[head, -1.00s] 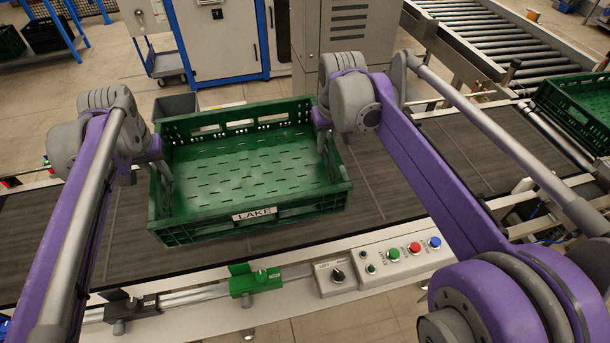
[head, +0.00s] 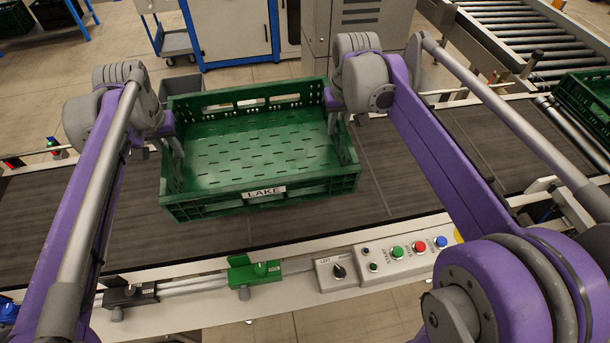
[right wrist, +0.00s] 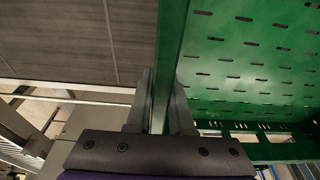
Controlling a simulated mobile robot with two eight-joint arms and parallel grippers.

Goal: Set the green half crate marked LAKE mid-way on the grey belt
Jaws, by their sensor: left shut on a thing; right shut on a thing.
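The green half crate (head: 263,207) with a white LAKE label is empty and roughly level over the grey belt (head: 395,175). I cannot tell whether its bottom touches the belt. My left gripper (head: 172,150) is shut on the crate's left wall. My right gripper (head: 334,115) is shut on the crate's right wall. In the right wrist view my right gripper (right wrist: 160,115) has its fingers on both sides of the crate wall (right wrist: 169,60), with the slotted crate floor to the right.
A control panel (head: 390,255) with buttons and a green clamp (head: 252,272) line the near belt edge. Another green crate (head: 588,100) stands at the right by the rollers (head: 520,35). The belt is bare on both sides of the held crate.

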